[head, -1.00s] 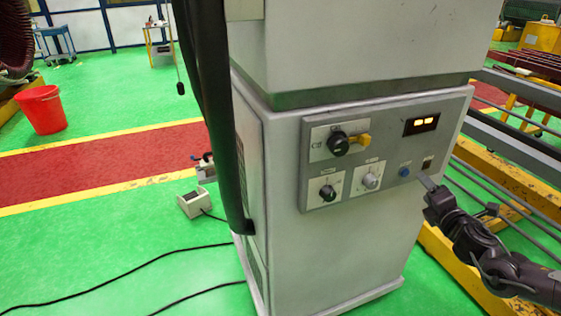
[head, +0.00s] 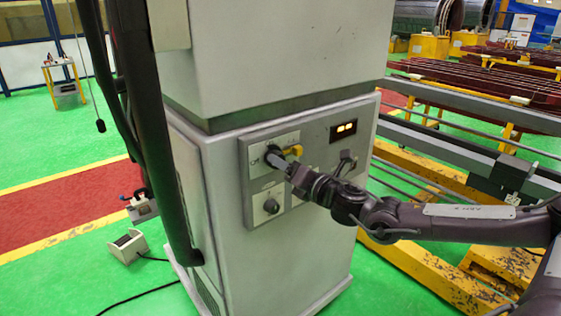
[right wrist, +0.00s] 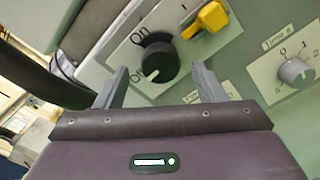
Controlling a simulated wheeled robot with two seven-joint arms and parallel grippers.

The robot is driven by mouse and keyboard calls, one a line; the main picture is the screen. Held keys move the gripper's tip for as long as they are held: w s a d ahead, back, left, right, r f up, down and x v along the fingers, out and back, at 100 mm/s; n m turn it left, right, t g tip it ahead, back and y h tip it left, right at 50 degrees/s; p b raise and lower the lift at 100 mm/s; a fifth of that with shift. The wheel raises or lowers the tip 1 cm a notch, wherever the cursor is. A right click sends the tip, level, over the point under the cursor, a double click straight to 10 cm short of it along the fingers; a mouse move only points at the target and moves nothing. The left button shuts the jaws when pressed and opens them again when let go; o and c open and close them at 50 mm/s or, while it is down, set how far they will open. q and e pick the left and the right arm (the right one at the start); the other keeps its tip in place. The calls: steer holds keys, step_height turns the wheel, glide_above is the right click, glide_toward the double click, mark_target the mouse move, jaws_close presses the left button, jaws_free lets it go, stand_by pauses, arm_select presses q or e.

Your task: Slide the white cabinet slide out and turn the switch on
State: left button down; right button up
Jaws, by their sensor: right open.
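The white cabinet (head: 270,250) stands upright with a grey control panel on its front. The switch, a black rotary knob (right wrist: 158,62) with a yellow piece (right wrist: 206,20) beside it, sits at the panel's upper left on a white plate marked "On". In the head view, my right gripper (head: 273,160) partly hides the knob. In the right wrist view, its open fingers stand either side of the knob's lower part, and I cannot tell whether they touch it. I cannot make out a separate slide on the cabinet. My left gripper is not in view.
The panel also has a lower knob (head: 271,206), a "Time" dial (right wrist: 297,72) and a lit display (head: 344,129). A thick black hose (head: 150,140) hangs along the cabinet's left side. Yellow-framed racks (head: 420,240) stand at right.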

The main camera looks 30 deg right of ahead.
steer(key=shift+w+a, duration=0.1)
steer(key=shift+w, duration=1.1)
steer(key=c, duration=1)
